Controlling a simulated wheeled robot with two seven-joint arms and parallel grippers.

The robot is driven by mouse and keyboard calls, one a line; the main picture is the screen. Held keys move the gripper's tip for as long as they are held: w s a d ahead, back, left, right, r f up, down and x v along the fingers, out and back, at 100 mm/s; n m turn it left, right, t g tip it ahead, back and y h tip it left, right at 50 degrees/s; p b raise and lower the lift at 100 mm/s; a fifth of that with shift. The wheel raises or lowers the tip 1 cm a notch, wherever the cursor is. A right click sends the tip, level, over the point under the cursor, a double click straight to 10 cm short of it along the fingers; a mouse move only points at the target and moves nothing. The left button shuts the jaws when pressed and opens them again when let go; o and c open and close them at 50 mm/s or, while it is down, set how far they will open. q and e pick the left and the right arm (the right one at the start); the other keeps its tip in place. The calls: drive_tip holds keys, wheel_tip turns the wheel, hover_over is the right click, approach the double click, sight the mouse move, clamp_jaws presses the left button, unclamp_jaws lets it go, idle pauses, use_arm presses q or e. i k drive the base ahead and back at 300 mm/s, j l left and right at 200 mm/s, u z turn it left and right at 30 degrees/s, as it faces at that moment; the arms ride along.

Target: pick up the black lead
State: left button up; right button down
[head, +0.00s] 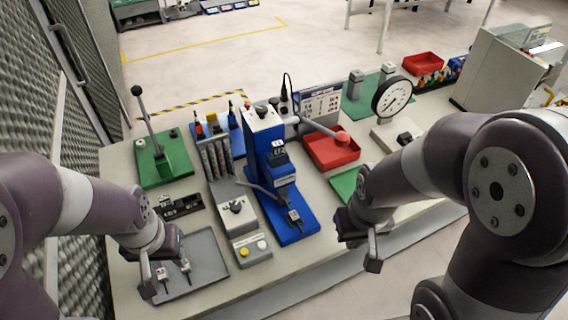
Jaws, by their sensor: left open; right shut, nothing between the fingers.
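My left gripper (163,272) is open over the grey tray (208,268) at the front left, close to small metal-and-dark pieces (185,266) there. It is far from the looped lead. My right gripper (372,258) is shut and empty, in front of the bench's front edge.
A green plate with a lever (163,160) stands at the back left. The blue device (270,165) rises mid-bench. A red bin (332,148), a dial gauge (392,97) and a grey button box (252,248) crowd the bench. A mesh wall (70,160) borders the left.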

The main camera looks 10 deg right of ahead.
sight(293, 215)
drive_tip(key=i+l+u, duration=0.2)
drive_tip(key=l, duration=0.35)
drive_tip(key=l+u, duration=0.25)
drive_tip(key=l, duration=0.3)
drive_tip(key=i+l+u, duration=0.2)
drive_tip(key=l, duration=0.45)
drive_tip(key=k+j, duration=0.05)
drive_tip(key=k, duration=0.05)
